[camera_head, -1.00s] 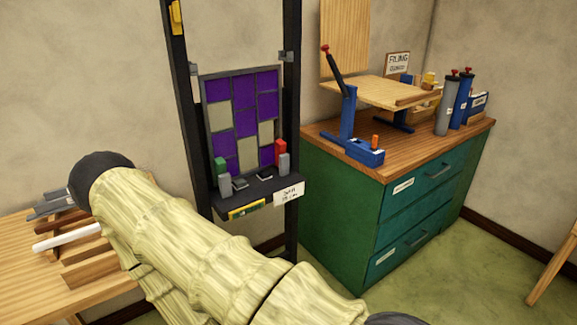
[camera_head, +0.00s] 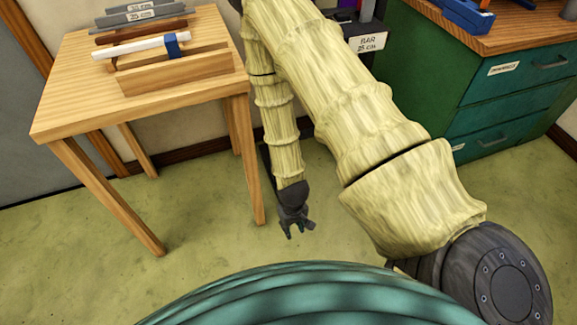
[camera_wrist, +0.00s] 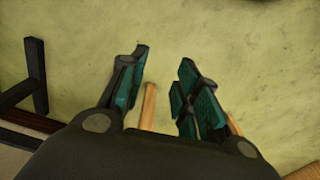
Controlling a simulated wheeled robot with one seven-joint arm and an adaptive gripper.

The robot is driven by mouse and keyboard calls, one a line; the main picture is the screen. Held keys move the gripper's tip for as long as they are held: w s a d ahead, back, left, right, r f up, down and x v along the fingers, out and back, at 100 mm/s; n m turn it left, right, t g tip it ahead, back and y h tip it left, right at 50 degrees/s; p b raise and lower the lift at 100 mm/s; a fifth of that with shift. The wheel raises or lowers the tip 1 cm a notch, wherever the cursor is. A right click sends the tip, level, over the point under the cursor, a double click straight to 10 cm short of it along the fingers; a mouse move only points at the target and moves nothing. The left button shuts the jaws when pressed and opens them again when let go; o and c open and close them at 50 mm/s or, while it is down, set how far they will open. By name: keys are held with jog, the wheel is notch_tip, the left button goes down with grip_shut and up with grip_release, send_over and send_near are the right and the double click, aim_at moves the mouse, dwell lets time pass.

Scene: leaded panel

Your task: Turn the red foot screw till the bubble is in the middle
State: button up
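My gripper (camera_head: 294,226) hangs low over the green floor in the head view, fingers pointing down. In the wrist view its two fingers (camera_wrist: 165,75) stand apart with nothing between them. The stand with the leaded panel is mostly cut off at the top of the head view. Only its lower part shows behind my arm, with a white label (camera_head: 367,44) reading "BAR 25 cm". A sliver of red shows at the top edge there, too small to make out. I cannot make out the foot screw or the bubble in either current view.
A wooden table (camera_head: 75,100) stands at left, its legs near my gripper. It bears a wooden rack (camera_head: 180,75) with a white rod (camera_head: 140,46) and grey bars. A green drawer cabinet (camera_head: 500,95) stands at upper right. The floor (camera_head: 130,275) between is clear.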

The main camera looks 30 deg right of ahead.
jog(key=w+d+f+b, duration=0.5)
jog(key=w+b, duration=0.4)
jog(key=w+d+f+m+b, duration=0.1)
jog(key=w+d+f+b, duration=0.4)
jog(key=w+b, duration=0.35)
jog(key=w+d+f+b, duration=0.5)
jog(key=w+b, duration=0.3)
jog(key=b, duration=0.2)
notch_tip(320, 180, down, 10)
jog(key=b, duration=0.5)
jog(key=shift+w+f, duration=0.1)
grip_shut()
